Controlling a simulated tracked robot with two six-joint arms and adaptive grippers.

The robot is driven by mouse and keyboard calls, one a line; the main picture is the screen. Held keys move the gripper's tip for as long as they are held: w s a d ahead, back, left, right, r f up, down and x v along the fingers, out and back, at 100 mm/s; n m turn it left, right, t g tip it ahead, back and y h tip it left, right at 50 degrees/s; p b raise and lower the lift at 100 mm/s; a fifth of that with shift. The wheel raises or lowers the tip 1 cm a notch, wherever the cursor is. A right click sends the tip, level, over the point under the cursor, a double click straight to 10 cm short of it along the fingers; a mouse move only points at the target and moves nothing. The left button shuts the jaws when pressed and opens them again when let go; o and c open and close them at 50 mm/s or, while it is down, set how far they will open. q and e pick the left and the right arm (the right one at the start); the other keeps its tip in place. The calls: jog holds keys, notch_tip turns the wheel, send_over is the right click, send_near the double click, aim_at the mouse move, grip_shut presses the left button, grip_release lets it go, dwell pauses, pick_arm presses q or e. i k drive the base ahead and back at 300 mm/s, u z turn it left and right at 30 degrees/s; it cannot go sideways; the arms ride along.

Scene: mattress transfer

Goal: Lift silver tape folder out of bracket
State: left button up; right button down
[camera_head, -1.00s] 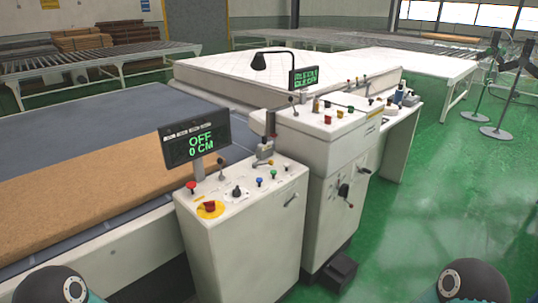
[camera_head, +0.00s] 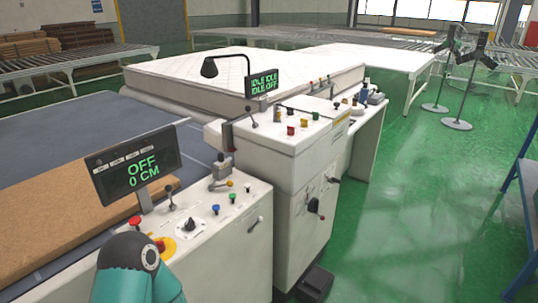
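A small silver-grey metal piece (camera_head: 220,172) stands on the back edge of the white control cabinet (camera_head: 248,222), beside the larger machine body. It may be the silver tape folder in its bracket, but it is too small to tell the two apart. One of my teal arms shows at the lower left, in front of the cabinet's near end. Neither gripper shows, so nothing can be seen of what they hold.
A display (camera_head: 134,168) reading OFF 0 CM stands on the cabinet among knobs and buttons. A lamp (camera_head: 208,68) rises behind. A white mattress (camera_head: 210,75) lies beyond. Green floor (camera_head: 420,210) is open at right, bounded by a blue frame (camera_head: 530,185).

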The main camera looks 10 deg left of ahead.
aim_at(222, 163)
jog(key=z, duration=0.15)
jog(key=i, duration=0.85)
jog(key=u, duration=0.3)
